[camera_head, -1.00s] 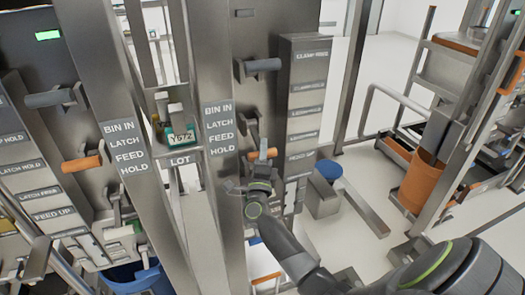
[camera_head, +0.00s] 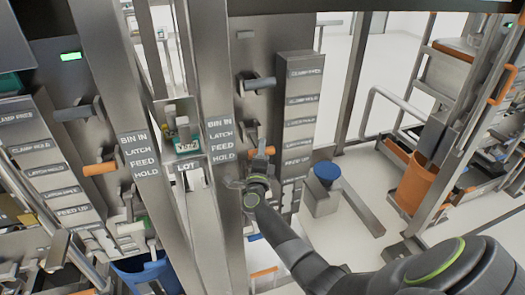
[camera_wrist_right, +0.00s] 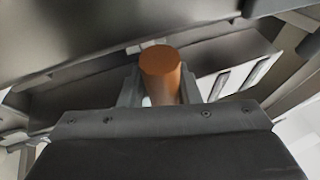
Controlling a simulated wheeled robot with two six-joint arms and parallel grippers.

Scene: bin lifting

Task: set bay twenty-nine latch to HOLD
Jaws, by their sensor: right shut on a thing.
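An orange latch handle (camera_head: 269,151) sticks out from the grey metal panel right of the centre post, roughly level with the lower words of that post's label strip. My right gripper (camera_head: 260,163) is at this handle. In the right wrist view the orange handle (camera_wrist_right: 161,62) stands between the two fingers of my right gripper (camera_wrist_right: 160,92), which is shut on it. The label strip (camera_head: 221,138) reads BIN IN, LATCH, FEED, HOLD. A second orange handle (camera_head: 101,169) is on the left bay, untouched. No bay number is readable. My left gripper is not in view.
A grey handle (camera_head: 257,84) sits above on the same panel, and another grey handle (camera_head: 77,110) is on the left bay. A labelled grey box (camera_head: 300,120) stands close to the right. A blue-topped stool (camera_head: 327,173) and rack (camera_head: 460,120) stand beyond.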

